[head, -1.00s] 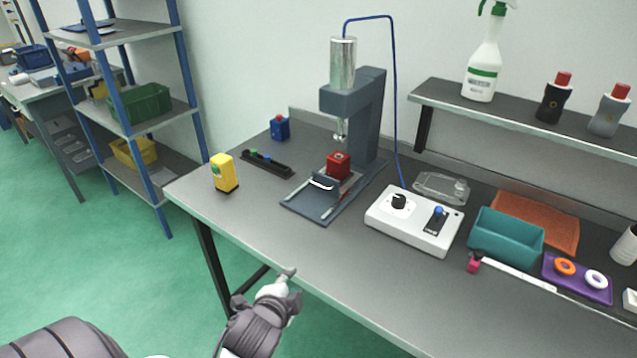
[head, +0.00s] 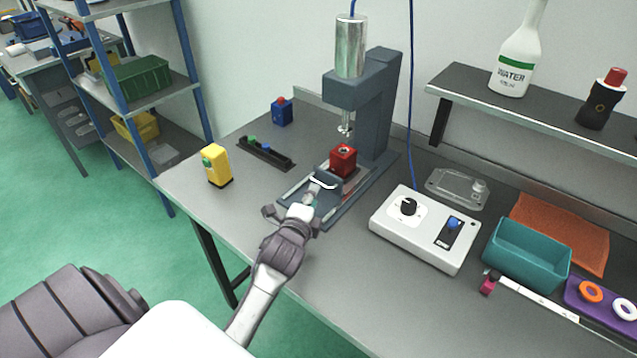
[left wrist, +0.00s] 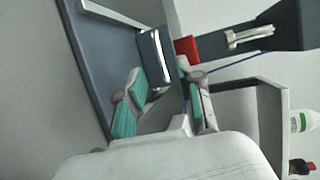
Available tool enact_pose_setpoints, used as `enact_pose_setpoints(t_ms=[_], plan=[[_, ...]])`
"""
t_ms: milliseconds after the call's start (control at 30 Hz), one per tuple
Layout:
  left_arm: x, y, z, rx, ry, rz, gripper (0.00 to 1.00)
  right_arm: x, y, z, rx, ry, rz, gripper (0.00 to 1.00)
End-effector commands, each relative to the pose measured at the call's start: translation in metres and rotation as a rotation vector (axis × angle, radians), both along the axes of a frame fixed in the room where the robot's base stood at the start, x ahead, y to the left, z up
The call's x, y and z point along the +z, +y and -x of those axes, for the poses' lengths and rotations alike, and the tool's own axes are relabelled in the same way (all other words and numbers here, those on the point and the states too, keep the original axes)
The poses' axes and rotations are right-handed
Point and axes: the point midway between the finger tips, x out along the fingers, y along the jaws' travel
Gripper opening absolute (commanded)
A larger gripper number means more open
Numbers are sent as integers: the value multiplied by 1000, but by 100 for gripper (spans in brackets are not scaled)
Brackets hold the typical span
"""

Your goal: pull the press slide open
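The grey press (head: 372,115) stands on the bench with a metal cylinder on top. Its slide (head: 326,184) is at the base and has a pale curved handle (head: 322,183) on its front. A red block (head: 343,161) sits just behind the handle, under the press head. My left gripper (head: 298,207) is at the near side of the slide, close to the handle. In the left wrist view, its teal-padded fingers (left wrist: 165,90) are spread apart with the handle (left wrist: 160,56) beyond and between them; contact cannot be told. My right gripper is not in view.
A white control box (head: 425,228) is right of the press, with a teal bin (head: 527,254) farther right. A yellow device (head: 216,166) and a black button strip (head: 265,153) are to the left. The bench between the yellow device and my gripper is clear.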

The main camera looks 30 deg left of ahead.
Motion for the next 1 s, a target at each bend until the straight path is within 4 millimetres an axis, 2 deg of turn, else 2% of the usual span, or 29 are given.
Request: enact_pose_setpoints(t_ms=[100, 233, 333, 733, 933, 967, 1000], plan=[[-4, 8, -24, 1, 0, 0, 36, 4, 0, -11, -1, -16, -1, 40], [-8, 15, -42, 1, 0, 1, 36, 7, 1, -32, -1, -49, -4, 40], [-11, 18, -52, 1, 1, 1, 36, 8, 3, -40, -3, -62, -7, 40], [-13, 20, -59, 0, 0, 0, 36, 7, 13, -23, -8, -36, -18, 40], [-13, 20, -59, 0, 1, 0, 4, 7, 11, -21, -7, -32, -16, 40], [-13, 20, -58, 0, 1, 0, 0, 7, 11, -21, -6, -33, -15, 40], [-13, 20, -59, 0, 1, 0, 0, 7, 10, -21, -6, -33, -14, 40]])
